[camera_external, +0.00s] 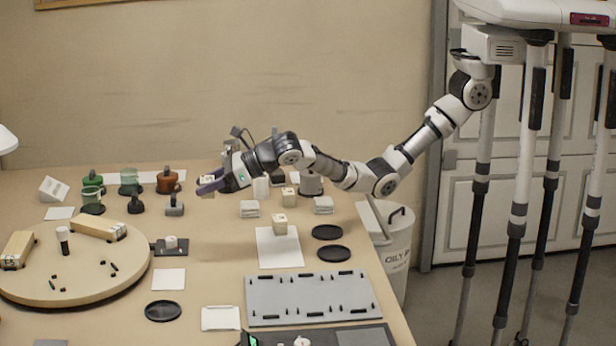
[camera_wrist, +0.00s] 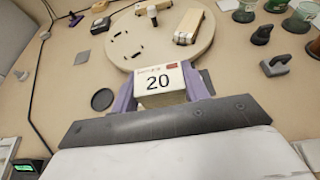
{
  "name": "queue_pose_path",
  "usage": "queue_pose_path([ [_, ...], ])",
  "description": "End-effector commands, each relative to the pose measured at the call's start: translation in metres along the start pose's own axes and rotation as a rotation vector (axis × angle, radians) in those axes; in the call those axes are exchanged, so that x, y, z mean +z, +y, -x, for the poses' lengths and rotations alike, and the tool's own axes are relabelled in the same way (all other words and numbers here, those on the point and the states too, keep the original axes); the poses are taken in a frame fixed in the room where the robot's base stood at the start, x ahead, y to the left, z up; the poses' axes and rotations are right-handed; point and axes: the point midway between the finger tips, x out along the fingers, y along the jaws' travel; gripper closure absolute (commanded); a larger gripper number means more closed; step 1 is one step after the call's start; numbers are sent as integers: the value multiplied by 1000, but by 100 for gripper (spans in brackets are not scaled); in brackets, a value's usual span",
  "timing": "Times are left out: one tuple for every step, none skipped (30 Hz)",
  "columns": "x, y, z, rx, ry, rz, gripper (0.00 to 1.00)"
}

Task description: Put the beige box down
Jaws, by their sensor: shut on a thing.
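The beige box (camera_wrist: 158,80), with a label reading 20 and a small red mark, sits between the purple fingers of my gripper (camera_wrist: 160,88) in the wrist view. The fingers press on its two sides. In the external view my gripper (camera_external: 209,185) is at the end of the outstretched arm, over the back part of the bench, and the box (camera_external: 207,192) shows small and partly covered by the fingers. It appears to be held above the bench top (camera_external: 215,265); the exact height is hard to tell.
A round board (camera_external: 75,290) with wooden blocks lies at left. Green jars (camera_external: 129,180) and dark tools stand at back left. Another box (camera_external: 280,224) stands on a white sheet (camera_external: 279,255). A grey panel (camera_external: 310,298) lies in front.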

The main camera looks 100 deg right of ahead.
Motion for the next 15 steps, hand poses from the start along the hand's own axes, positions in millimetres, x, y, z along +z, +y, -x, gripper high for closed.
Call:
queue_pose_path([
  [-13,0,-4,0,6,0,83],
  [-21,0,-8,-1,7,1,83],
  [-31,0,-12,-1,7,1,83],
  [-38,0,-15,0,6,2,83],
  [-46,0,-18,-1,6,1,83],
  [-56,0,-22,0,6,2,83],
  [-63,0,-25,0,6,3,83],
  [-70,0,-28,0,6,2,83],
  [-80,0,-32,0,5,2,83],
  [-87,0,-34,0,5,2,83],
  [-93,0,-38,0,5,1,83],
  [-100,0,-41,0,3,1,83],
  [-106,0,-43,-1,3,1,83],
  [-110,0,-45,1,3,1,83],
  [-115,0,-47,1,2,0,83],
])
